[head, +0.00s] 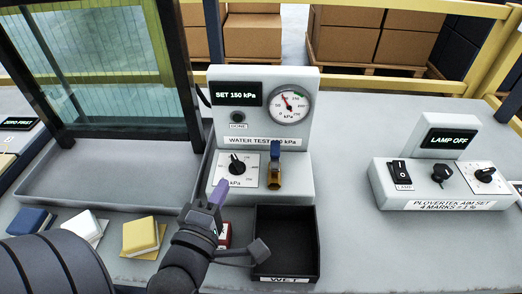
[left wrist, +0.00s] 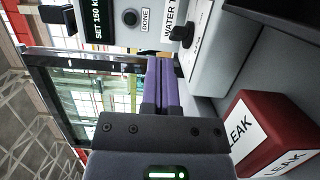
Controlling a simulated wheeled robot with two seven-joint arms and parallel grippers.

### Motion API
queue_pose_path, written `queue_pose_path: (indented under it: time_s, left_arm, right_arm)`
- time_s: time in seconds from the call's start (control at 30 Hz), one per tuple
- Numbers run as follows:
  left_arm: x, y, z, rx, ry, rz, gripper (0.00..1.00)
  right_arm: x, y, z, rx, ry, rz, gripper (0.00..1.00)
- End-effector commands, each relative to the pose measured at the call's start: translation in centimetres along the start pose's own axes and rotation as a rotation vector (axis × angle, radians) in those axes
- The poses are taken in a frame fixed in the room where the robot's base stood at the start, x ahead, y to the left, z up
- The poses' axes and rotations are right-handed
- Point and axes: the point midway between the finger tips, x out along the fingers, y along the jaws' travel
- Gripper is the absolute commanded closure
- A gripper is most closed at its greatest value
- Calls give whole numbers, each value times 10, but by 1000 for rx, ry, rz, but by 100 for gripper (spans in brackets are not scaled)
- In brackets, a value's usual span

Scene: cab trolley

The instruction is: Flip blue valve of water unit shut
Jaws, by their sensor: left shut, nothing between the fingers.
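The water unit (head: 301,105) is a grey panel with a "SET 150 kPa" display, a gauge, a "DONE" button and a black dial. Its blue valve (head: 289,143) sits on a brass body (head: 275,179) right of the dial; the handle is small and its exact angle is hard to tell. The valve does not show in the left wrist view. My left gripper (head: 220,189), with purple fingers, is shut and empty, low and left of the valve, near the dial, apart from the valve. The closed fingers also show in the left wrist view (left wrist: 163,85). My right gripper is not in view.
A red LEAK block (left wrist: 262,130) is close to my left gripper. A black WET tray (head: 286,270) lies in front of the unit. A glass-screened tray (head: 110,185) stands left, coloured sponge-like blocks (head: 140,235) in front. A lamp unit (head: 442,185) stands right, with bare table between.

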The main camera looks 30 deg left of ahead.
Motion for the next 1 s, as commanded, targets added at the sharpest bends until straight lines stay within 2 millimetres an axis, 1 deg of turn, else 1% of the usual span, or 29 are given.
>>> queue_pose_path:
  time_s: [0.07,0.17,0.33,0.5,0.6,0.7,0.8,1.0]
  left_arm:
    - [9,-1,0,2,-1,3,100]
    - [28,-1,0,1,-1,5,100]
    - [66,-2,0,3,-1,4,100]
    - [102,-2,0,4,0,3,100]
    - [103,-3,19,-3,0,-1,100]
    - [106,-3,31,-2,1,-2,100]
    - [107,-1,37,-1,1,0,100]
    - [107,0,39,1,1,-1,100]
  right_arm:
    - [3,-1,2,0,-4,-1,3]
    - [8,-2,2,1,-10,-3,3]
    - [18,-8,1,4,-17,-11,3]
    - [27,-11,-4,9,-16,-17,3]
    - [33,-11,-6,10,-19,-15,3]
    - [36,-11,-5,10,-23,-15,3]
    - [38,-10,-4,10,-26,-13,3]
    - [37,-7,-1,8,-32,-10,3]
